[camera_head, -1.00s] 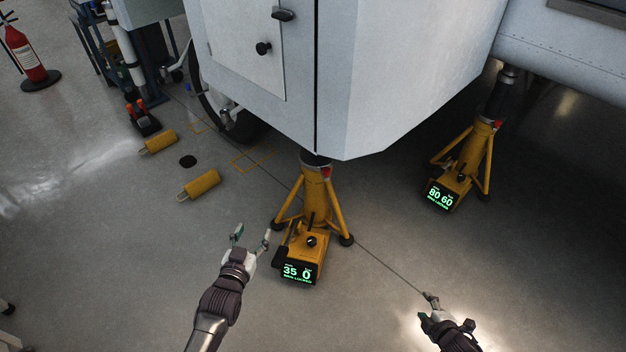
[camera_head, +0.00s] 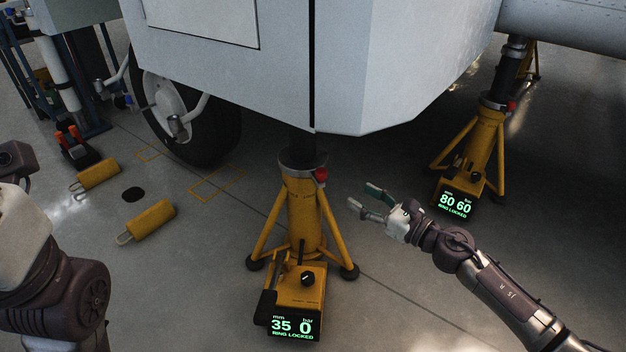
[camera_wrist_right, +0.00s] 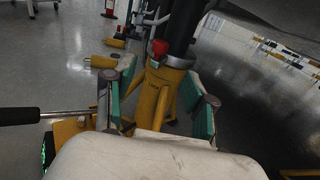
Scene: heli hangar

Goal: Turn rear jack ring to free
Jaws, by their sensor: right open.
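The nearer yellow jack (camera_head: 303,215) stands under the white fuselage. My right gripper (camera_head: 362,197) is open and empty, to the right of this jack and a little below ring height in the picture. In the right wrist view a jack's ring (camera_wrist_right: 177,61) and red knob (camera_wrist_right: 160,47) show between the open, green-padded fingers. My left arm shows at the left edge; its fingers are out of frame.
Two yellow cylinders (camera_head: 146,221) lie on the floor at left, near a wheel (camera_head: 185,120). The fuselage (camera_head: 400,70) hangs low above the nearer jack.

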